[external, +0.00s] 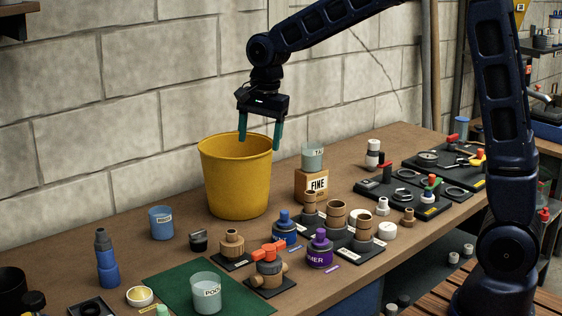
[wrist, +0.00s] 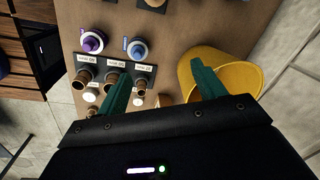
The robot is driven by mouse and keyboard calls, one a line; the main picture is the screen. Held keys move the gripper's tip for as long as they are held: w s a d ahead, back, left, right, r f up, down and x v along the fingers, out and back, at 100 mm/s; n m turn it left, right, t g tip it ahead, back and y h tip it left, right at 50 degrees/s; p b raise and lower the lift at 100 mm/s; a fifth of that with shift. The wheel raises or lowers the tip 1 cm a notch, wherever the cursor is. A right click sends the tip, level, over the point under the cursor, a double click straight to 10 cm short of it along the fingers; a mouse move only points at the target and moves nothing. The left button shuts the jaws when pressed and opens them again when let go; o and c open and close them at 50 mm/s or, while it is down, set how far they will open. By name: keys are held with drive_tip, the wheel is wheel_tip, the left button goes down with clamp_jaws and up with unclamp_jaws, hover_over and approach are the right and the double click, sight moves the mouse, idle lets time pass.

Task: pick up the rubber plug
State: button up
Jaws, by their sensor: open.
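My gripper (external: 260,145) is open and empty, its two green fingers pointing down. In the external view it hangs over or just behind the yellow bucket (external: 236,188). In the wrist view the gripper (wrist: 163,80) has one finger over the bucket (wrist: 236,76) and the other near the labelled brown fittings. I cannot tell for sure which thing is the rubber plug. A small dark piece with a pale label (external: 198,241) stands on the bench in front of the bucket and may be it. I cannot make it out in the wrist view.
The wooden bench (external: 395,140) is crowded. A purple bottle (external: 319,250), a blue bottle (external: 284,229) and brown fittings (external: 335,215) stand right of the bucket. A blue cup (external: 161,222) is at left. A glass (external: 205,290) stands on a green mat (external: 168,284) in front.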

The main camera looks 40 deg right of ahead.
sight(197, 231)
drive_tip(key=w+a+f+m, duration=0.1)
drive_tip(key=w+a+f, duration=0.2)
drive_tip(key=f, duration=0.4)
drive_tip(key=w+a+f+m, duration=0.2)
drive_tip(key=w+a+f, duration=0.1)
drive_tip(key=a+f, duration=0.3)
drive_tip(key=w+a+f+m+g, duration=0.1)
drive_tip(key=w+a+f+m, duration=0.1)
drive_tip(key=f, duration=0.5)
drive_tip(key=shift+w+a+f+h, duration=0.2)
drive_tip(key=shift+w+a, duration=0.15)
drive_tip(key=shift+a, duration=0.35)
drive_tip(key=shift+w+a+f+h, duration=0.1)
drive_tip(key=shift+w+a+f, duration=0.15)
drive_tip(key=shift+a, duration=0.45)
drive_tip(key=shift+w+d+f, duration=0.1)
drive_tip(key=shift+d+f, duration=0.05)
drive_tip(key=shift+f, duration=1.15)
drive_tip(key=shift+d+f, duration=0.1)
drive_tip(key=shift+f, duration=1.15)
drive_tip(key=shift+c, duration=0.4)
drive_tip(key=c, duration=0.9)
drive_tip(key=shift+r, duration=0.1)
drive_tip(key=shift+c, duration=0.2)
